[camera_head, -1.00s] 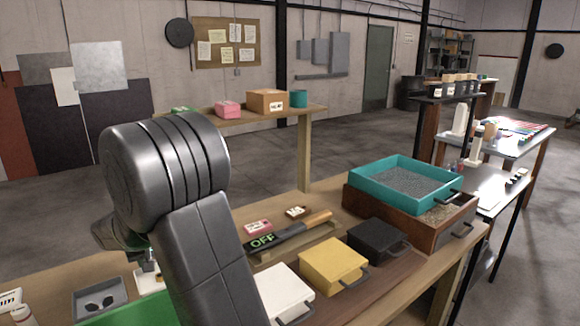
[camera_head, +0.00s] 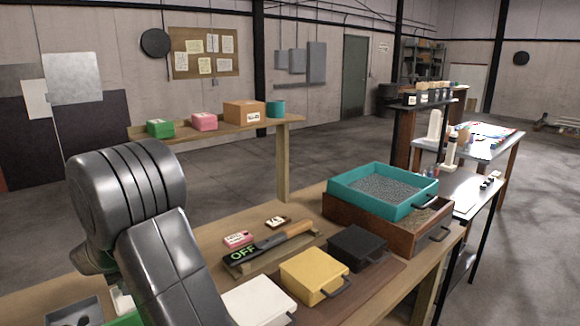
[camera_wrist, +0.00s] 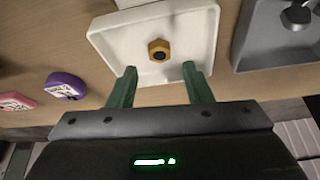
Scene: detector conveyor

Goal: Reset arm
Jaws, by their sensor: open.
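My gripper (camera_wrist: 158,88) shows in the wrist view with its two green fingers spread apart and nothing between them. Beyond the fingertips lies a white tray (camera_wrist: 116,42) with a brass-coloured hex nut (camera_wrist: 159,50) in it. In the head view my grey arm stands folded at the lower left, and it hides the gripper and part of the bench.
The bench holds a yellow box (camera_head: 314,274), a black box (camera_head: 357,247), a white box (camera_head: 259,301), a detector marked OFF (camera_head: 268,243) and a teal tray (camera_head: 383,189). A grey tray (camera_wrist: 280,56) and a purple piece (camera_wrist: 64,86) flank the white tray.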

